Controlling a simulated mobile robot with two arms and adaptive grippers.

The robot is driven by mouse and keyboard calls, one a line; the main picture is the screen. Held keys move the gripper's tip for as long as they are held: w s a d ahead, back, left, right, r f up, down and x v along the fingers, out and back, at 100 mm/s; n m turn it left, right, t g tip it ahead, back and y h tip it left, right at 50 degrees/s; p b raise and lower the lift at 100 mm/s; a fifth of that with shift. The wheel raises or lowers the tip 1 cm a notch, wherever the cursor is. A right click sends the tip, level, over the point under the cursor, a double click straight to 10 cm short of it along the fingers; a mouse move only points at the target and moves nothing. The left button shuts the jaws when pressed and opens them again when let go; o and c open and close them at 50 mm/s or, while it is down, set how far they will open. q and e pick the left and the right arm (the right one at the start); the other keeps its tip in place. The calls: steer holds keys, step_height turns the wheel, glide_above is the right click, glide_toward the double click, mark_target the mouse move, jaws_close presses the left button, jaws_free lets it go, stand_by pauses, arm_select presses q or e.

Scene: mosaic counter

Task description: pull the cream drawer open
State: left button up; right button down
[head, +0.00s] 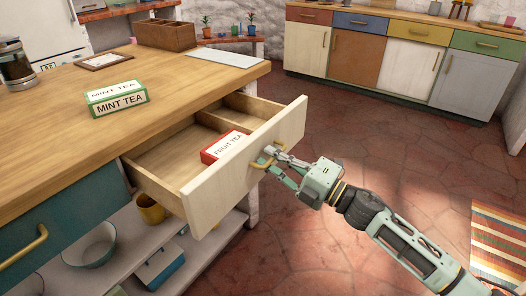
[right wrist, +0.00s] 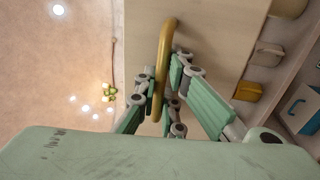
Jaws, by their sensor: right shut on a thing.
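The cream drawer (head: 247,150) stands pulled out from under the wooden counter, with its inside showing. A red-and-white fruit tea box (head: 222,147) lies in it, near the front panel. My right gripper (head: 272,158) is at the drawer's front, shut on its brass handle (head: 262,156). In the right wrist view the handle (right wrist: 161,75) passes between the fingers of my right gripper (right wrist: 170,90). My left gripper is not in view.
A green mint tea box (head: 116,98) and a glass coffee pot (head: 15,62) stand on the counter (head: 165,80). A teal drawer (head: 75,215) is shut at the left. Open shelves below hold bowls. The tiled floor (head: 400,140) is clear to the right, with a striped rug (head: 497,245) beyond.

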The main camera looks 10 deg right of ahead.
steer(key=shift+v, duration=0.85)
steer(key=shift+r, duration=0.1)
steer(key=c, duration=2.1)
jaws_free()
steer(key=shift+s+d, duration=0.1)
steer(key=v, duration=1.2)
